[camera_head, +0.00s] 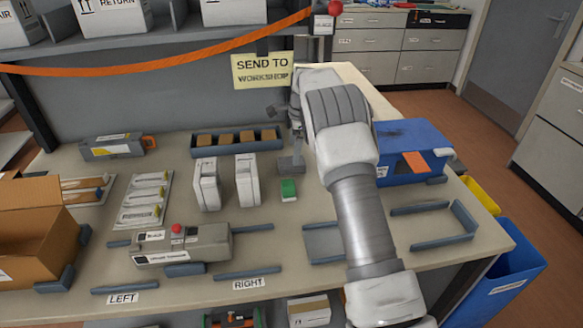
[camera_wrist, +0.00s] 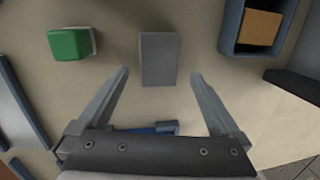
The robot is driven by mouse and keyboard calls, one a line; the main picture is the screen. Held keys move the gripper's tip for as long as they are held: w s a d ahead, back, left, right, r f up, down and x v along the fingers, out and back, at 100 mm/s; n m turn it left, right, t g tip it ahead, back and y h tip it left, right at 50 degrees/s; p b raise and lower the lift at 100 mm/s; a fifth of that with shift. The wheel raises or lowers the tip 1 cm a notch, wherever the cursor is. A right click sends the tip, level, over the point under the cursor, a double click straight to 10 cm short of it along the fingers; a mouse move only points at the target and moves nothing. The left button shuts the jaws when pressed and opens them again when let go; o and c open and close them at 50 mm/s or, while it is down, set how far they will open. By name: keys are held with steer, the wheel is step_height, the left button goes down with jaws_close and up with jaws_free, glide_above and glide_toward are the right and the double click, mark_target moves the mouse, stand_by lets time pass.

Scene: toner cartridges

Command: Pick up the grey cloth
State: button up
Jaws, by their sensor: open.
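The grey cloth (camera_wrist: 158,60) shows in the wrist view as a flat grey rectangle on the pale bench, just ahead of my fingertips and roughly centred between them. In the head view the grey cloth (camera_head: 291,166) lies behind the green block, close to my arm. My gripper (camera_wrist: 160,75) is open and empty, one finger toward each side of the cloth; its height above the bench is hard to tell. In the head view my gripper is small and partly hidden by my arm.
A green block (camera_head: 288,188) sits near the cloth. A dark tray of brown boxes (camera_head: 278,135) is behind it to the left. Two white cartridges (camera_head: 247,180) stand to the left, and a blue bin (camera_head: 385,175) is right of my arm. An orange strap (camera_head: 150,68) hangs across the back.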

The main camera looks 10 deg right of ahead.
steer(key=f, duration=0.5)
steer(key=shift+w+a+f+b, duration=0.3)
steer(key=shift+a+b, duration=0.05)
steer(key=shift+b, duration=0.05)
steer(key=c, duration=1.2)
